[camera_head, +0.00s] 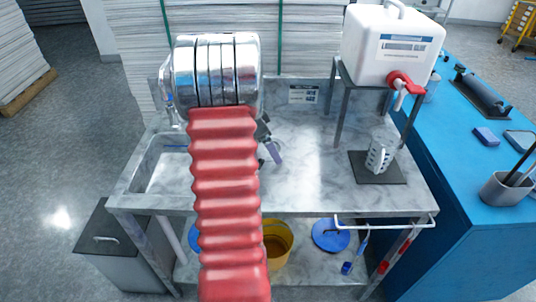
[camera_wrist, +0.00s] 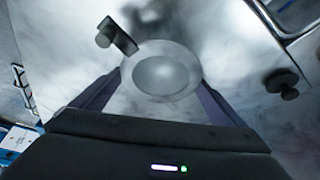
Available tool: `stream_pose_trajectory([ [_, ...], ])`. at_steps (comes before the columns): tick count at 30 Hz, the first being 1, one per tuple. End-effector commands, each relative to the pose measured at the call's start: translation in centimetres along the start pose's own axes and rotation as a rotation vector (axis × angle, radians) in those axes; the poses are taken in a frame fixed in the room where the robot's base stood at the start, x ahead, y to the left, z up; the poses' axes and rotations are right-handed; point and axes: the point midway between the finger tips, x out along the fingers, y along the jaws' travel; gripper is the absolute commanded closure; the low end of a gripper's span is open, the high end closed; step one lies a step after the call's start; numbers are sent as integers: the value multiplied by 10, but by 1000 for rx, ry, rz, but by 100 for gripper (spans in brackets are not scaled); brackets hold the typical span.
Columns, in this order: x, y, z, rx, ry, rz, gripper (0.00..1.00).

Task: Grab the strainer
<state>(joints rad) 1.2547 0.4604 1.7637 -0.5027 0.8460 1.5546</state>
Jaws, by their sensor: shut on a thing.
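The height of the strainer above the counter is hard to tell. In the head view my red arm hides the strainer and most of my gripper (camera_head: 270,148); only a dark part and a purple finger show to the right of the arm, over the counter.
The marbled counter (camera_head: 310,190) has a sink (camera_head: 160,165) on its left. A white canister (camera_head: 388,45) with a red tap stands on a raised stand at right, above a clear measuring jug (camera_head: 381,153) on a dark mat (camera_head: 365,178). A blue bench (camera_head: 465,215) adjoins at right.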

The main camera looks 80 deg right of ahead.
Motion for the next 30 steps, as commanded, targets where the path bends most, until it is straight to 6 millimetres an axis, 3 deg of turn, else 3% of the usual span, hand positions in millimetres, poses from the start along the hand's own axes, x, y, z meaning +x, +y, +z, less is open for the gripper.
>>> stream_pose_trajectory([
  [3, 0, 0, 0, 0, 0, 0, 30],
  [14, -5, 0, -3, 1, 1, -1, 31],
  [30, -80, -1, -34, 2, 2, -3, 31],
])
